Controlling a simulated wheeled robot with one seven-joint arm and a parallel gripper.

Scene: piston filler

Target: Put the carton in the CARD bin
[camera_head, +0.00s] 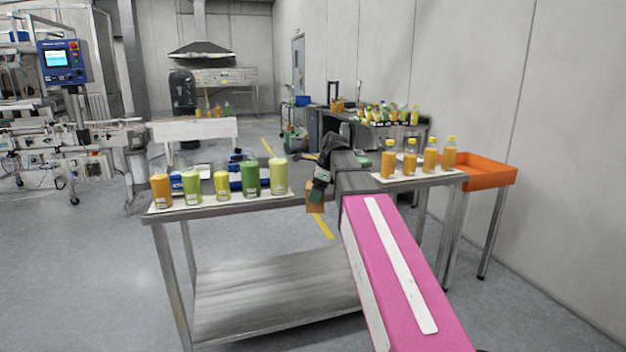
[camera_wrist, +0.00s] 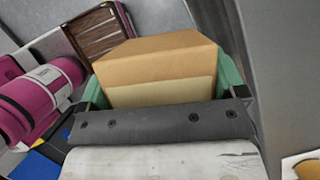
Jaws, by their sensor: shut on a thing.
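No bin marked CARD can be made out in either view.
Several juice bottles and jars, such as a green jar (camera_head: 250,177), stand on the table's left part. Several orange bottles (camera_head: 410,158) stand on its right part. An orange tray (camera_head: 485,172) stands at the right. A slatted brown crate (camera_wrist: 98,33) shows in the wrist view.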

